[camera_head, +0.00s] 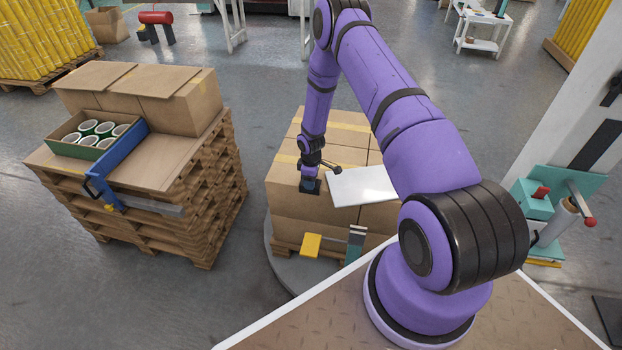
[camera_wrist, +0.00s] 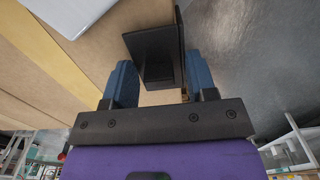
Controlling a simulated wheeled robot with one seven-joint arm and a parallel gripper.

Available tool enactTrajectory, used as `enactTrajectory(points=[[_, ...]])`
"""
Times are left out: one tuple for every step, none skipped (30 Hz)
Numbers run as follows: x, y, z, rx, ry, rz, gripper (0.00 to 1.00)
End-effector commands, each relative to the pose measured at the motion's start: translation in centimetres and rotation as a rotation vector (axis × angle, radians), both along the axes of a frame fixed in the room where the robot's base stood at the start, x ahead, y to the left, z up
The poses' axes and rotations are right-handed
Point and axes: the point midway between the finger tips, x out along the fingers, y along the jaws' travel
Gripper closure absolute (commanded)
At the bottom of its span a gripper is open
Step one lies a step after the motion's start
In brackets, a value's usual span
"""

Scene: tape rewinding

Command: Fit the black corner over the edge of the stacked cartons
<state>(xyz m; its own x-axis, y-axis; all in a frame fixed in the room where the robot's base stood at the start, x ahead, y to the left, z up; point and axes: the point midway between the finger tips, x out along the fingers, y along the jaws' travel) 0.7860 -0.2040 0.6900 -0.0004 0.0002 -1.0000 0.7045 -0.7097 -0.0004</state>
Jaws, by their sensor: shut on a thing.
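The black corner (camera_wrist: 152,42) is an L-shaped piece in the wrist view, with one flat wing over the carton top and another running along the carton edge. My gripper (camera_wrist: 161,75) is shut on it, with a blue finger on either side of its middle rib. In the head view my gripper (camera_head: 309,184) is at the near edge of the stacked cartons (camera_head: 292,204), and the corner is mostly hidden there. I cannot tell whether the corner touches the cardboard.
A white panel (camera_head: 362,186) lies on the cartons just right of my gripper. The stack stands on a pallet on a round grey turntable (camera_head: 277,267). A yellow part (camera_head: 311,245) stands close in front. Another pallet stack (camera_head: 213,190) with boxes is at left, across open floor.

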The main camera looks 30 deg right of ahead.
Motion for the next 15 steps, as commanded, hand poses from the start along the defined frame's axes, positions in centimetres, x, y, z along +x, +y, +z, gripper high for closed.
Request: enactTrajectory(points=[[0.00,0.00,-0.10,0.000,0.000,0.000,0.70],[0.00,0.00,-0.15,0.000,0.000,0.000,0.70],[0.00,0.00,-0.22,0.000,0.000,0.000,0.70],[0.00,0.00,-0.27,0.000,0.000,0.000,0.70],[0.00,0.00,-0.32,0.000,0.000,0.000,0.70],[0.00,0.00,-0.39,0.000,0.000,0.000,0.70],[0.00,0.00,-0.44,0.000,0.000,0.000,0.70],[0.01,-0.01,-0.43,0.000,0.000,0.000,0.43],[0.01,0.00,-0.42,0.000,0.000,0.000,0.34],[0.01,0.00,-0.42,0.000,0.000,0.000,0.27],[0.01,0.00,-0.41,0.000,0.000,0.000,0.20],[0.01,0.00,-0.41,0.000,0.000,0.000,0.18],[0.01,0.00,-0.41,0.000,0.000,0.000,0.18],[0.01,0.00,-0.41,0.000,0.000,0.000,0.18],[0.01,0.00,-0.41,0.000,0.000,0.000,0.18]])
